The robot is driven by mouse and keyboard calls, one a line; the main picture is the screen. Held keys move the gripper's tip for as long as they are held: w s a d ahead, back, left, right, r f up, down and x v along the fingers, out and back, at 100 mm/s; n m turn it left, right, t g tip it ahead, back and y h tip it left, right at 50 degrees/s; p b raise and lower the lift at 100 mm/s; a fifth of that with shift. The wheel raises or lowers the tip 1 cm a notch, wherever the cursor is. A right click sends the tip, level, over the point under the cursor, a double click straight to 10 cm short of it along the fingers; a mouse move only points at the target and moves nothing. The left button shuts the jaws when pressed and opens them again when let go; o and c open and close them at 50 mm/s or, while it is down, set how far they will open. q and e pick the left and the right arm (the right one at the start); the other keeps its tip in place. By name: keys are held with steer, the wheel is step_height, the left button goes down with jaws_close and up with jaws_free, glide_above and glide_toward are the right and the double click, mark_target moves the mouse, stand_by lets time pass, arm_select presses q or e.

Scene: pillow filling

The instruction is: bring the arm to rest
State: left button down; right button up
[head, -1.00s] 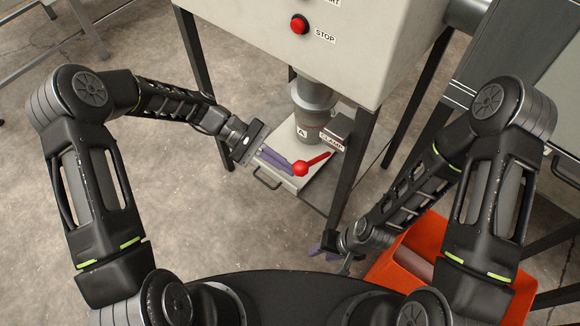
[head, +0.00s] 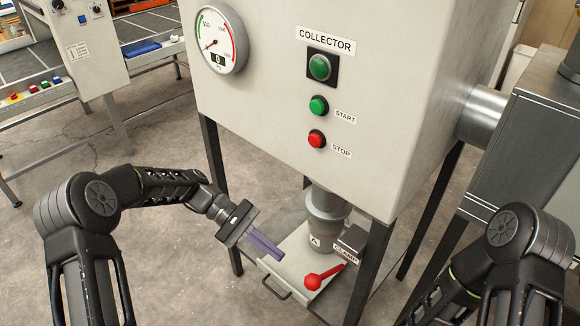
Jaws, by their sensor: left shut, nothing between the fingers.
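My left gripper (head: 268,248) is in front of the collector machine, over the left part of the light tray (head: 305,265) under the nozzle. Its purple fingers are shut with nothing between them. The red clamp lever (head: 322,279) is to the right of the fingertips, apart from them in the picture. My right arm shows at the lower right, reaching down out of the picture. Its gripper is outside the frame.
The white collector box (head: 265,110) stands ahead on dark legs, with a gauge (head: 222,40), a green START button (head: 318,106) and a red STOP button (head: 316,139). A grey nozzle (head: 326,205) hangs below. A grey metal cabinet (head: 530,130) stands at right.

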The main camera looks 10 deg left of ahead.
arm_select(q)
step_height(320, 180, down, 20)
steer(key=s+a+m+t+y, duration=0.1)
steer(key=s+t+y, duration=0.1)
steer(key=t+y, duration=0.35)
steer(key=s+d+f+m+y, duration=0.1)
steer(key=s+f+m, duration=0.1)
steer(key=s, duration=0.7)
steer(key=s+d+f+m+y, duration=0.1)
steer(key=s+d+f+m, duration=0.1)
steer(key=s, duration=0.7)
steer(key=shift+d+f+m, duration=0.15)
steer(key=shift+d+m, duration=0.15)
steer(key=shift+m, duration=0.1)
steer(key=c, duration=2.1)
jaws_free()
